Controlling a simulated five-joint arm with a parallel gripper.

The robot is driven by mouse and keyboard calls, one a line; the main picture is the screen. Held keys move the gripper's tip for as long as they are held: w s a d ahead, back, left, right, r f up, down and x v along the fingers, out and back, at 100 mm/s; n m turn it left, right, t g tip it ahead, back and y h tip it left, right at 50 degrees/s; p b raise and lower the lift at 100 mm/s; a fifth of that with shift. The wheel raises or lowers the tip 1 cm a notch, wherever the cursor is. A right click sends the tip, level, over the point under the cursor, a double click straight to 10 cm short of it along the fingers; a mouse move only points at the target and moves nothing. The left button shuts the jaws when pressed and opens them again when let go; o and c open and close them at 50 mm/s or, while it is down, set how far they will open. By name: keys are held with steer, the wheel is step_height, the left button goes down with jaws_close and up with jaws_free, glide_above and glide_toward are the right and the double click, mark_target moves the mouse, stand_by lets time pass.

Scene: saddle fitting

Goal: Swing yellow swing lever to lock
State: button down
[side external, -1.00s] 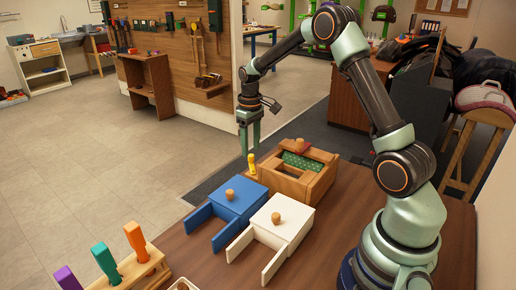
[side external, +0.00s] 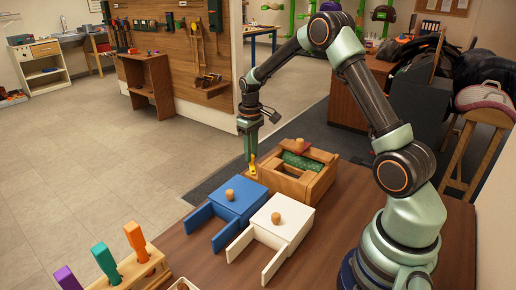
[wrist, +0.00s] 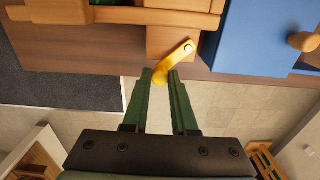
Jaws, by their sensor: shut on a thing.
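The yellow swing lever (side external: 253,166) is on the left side of the wooden box (side external: 290,178) on the table. In the wrist view the lever (wrist: 178,56) slants from a round pivot at upper right down to a knob at lower left. My gripper (side external: 250,156) is at the lever's free end. In the wrist view my gripper (wrist: 161,75) has its green fingertips on both sides of the knob, shut on it. The fingertips partly hide the knob.
A blue box (side external: 238,199) with a wooden knob stands close beside the lever. A white box (side external: 283,220) stands in front. A rack (side external: 130,270) with purple, teal and orange handles is at lower left. The floor beyond the table edge is open.

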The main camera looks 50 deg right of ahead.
steer(key=m, duration=0.1)
steer(key=s+m, duration=0.1)
steer(key=m, duration=0.1)
steer(key=d+m, duration=0.1)
steer(key=shift+s, duration=0.25)
steer(key=shift+s+d+m, duration=0.1)
steer(key=shift+s+m, duration=0.35)
steer(key=shift+m, duration=0.75)
steer(key=shift+s+d+m, duration=0.1)
steer(key=shift+s+m, duration=0.3)
steer(key=shift+m, duration=0.8)
steer(key=c, duration=0.7)
jaws_free()
steer(key=shift+s, duration=0.1)
